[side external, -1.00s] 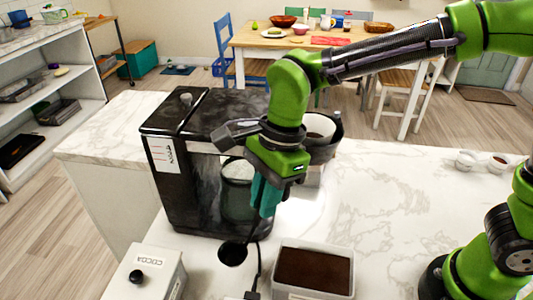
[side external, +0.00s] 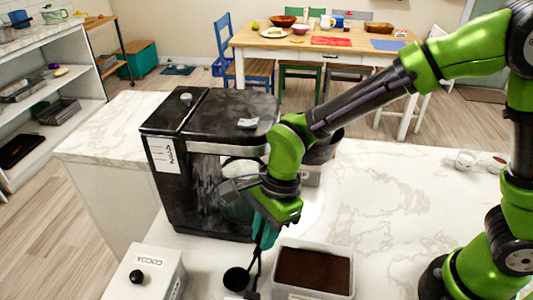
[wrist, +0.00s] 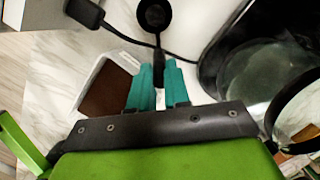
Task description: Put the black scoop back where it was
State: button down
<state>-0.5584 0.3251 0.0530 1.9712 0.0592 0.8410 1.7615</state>
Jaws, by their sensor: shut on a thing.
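The black scoop (side external: 237,279) is held by its handle below my gripper (side external: 262,244) in the side view, with its round bowl low over the white counter. In the wrist view the scoop (wrist: 155,14) points away from my gripper (wrist: 159,68), its handle between the two teal fingers. My gripper is shut on the handle. The bowl is left of an open white container (side external: 313,294) of dark brown powder, which also shows in the wrist view (wrist: 108,90). I cannot tell whether the scoop touches the counter.
A black coffee machine (side external: 190,120) with a glass carafe (wrist: 255,72) stands close behind my gripper. A white cocoa box (side external: 150,270) with a black knob is at front left. A black cable (wrist: 120,32) runs beside the scoop. The counter at right is mostly clear.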

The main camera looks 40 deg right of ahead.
jog(key=c, duration=1.1)
grip_release()
jog(key=shift+f, duration=0.1)
jog(key=v, duration=1.1)
jog(key=s+d+r+n+t, duration=0.2)
jog(key=s+d+n+t, duration=0.1)
jog(key=d+n, duration=0.4)
jog(key=s+d+r+n+t, duration=0.2)
jog(key=s+d+n+t, duration=0.2)
jog(key=d, duration=0.9)
jog(key=n, duration=0.3)
jog(key=shift+s+d+r+h, duration=0.15)
jog(key=shift+r+h, duration=0.2)
jog(key=shift+h, duration=0.05)
